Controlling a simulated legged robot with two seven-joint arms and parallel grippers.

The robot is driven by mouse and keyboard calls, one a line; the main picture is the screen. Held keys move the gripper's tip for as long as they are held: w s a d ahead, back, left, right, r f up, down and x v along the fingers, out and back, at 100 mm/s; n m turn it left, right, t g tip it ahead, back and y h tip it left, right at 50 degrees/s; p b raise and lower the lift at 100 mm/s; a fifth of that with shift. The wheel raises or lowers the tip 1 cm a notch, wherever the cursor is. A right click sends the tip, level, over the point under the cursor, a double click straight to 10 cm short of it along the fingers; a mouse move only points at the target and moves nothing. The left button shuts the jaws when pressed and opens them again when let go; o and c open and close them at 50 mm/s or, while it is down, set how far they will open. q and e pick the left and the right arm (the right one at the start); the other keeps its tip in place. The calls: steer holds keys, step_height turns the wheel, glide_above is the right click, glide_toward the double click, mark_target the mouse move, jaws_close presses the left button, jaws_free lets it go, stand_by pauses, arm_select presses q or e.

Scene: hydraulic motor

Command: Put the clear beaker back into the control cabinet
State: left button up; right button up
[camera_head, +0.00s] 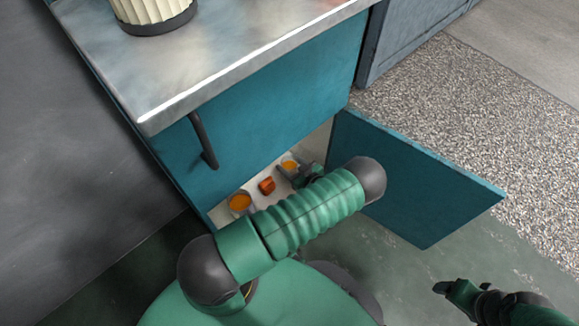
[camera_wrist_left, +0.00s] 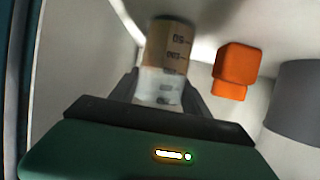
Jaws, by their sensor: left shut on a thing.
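The clear beaker (camera_wrist_left: 166,72) has dark graduation marks and a brownish tint over part of its wall. My left gripper (camera_wrist_left: 160,95) is shut on it, with one finger on each side. In the head view my left gripper (camera_head: 306,174) is inside the open lower compartment of the teal control cabinet (camera_head: 270,95), partly hidden by my arm. A small round orange-topped thing (camera_head: 289,165) at its fingers looks like the beaker. I cannot tell whether the beaker touches the compartment floor. My right gripper (camera_head: 450,289) is low at the right, away from the cabinet; its opening is unclear.
An orange block-like item (camera_head: 267,186) stands beside the beaker, and a grey cylinder (camera_wrist_left: 299,102) stands farther right in the wrist view. The teal door (camera_head: 410,180) hangs open at the right. A ribbed cream part (camera_head: 153,12) stands on the metal top.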

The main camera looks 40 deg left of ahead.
arm_select(q)
steer(key=o, duration=1.6)
steer(key=shift+c, duration=0.2)
steer(key=shift+d+r, duration=0.2)
steer(key=shift+d, duration=0.05)
steer(key=p+v, duration=0.5)
steer(key=v, duration=0.6)
steer(key=shift+d, duration=0.25)
steer(key=shift+s, duration=0.15)
